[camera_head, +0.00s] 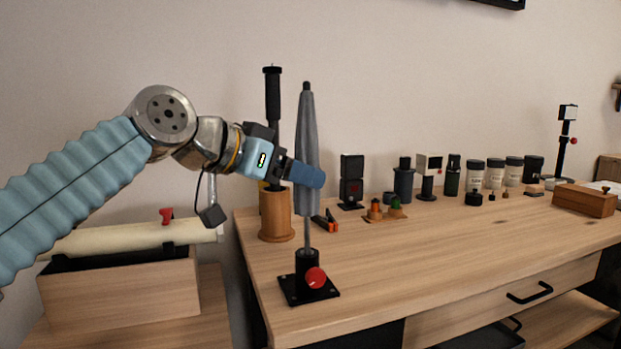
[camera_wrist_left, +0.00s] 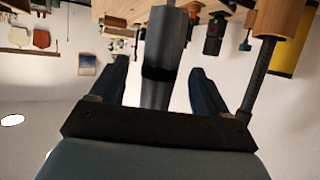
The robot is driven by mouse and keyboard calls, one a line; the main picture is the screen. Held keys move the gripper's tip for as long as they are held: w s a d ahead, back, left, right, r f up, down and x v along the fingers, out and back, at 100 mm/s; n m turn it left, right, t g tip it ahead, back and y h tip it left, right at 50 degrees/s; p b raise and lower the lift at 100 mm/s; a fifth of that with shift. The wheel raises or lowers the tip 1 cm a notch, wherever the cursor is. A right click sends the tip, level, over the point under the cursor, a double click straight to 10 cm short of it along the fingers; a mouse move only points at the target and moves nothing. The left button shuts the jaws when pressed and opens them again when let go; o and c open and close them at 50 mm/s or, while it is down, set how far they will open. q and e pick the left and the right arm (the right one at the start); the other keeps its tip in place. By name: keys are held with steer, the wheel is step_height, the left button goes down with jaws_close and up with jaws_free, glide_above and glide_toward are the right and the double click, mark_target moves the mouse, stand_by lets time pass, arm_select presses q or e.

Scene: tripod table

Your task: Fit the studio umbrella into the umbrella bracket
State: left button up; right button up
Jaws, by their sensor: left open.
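The grey folded studio umbrella (camera_head: 308,120) stands upright near the front left of the table. Its thin shaft runs down to the top of the black umbrella bracket (camera_head: 305,262), which has a red knob (camera_head: 316,278); how deep it sits is hidden. My left gripper (camera_head: 308,175) is at the umbrella's lower canopy. In the left wrist view the gripper (camera_wrist_left: 160,75) is open, with one finger on each side of the umbrella (camera_wrist_left: 168,35) and gaps between. My right gripper is in neither view.
A wooden holder (camera_head: 276,215) with a black-handled pole stands just left behind the umbrella. An orange-black clamp (camera_head: 326,222), a black boxy device (camera_head: 351,182) and several jars are farther right. The table's front right (camera_head: 430,265) is clear. A wooden box (camera_head: 120,295) stands at left.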

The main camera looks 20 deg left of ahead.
arm_select(q)
steer(key=v, duration=0.8)
steer(key=shift+s+a+r, duration=0.2)
steer(key=shift+s, duration=0.1)
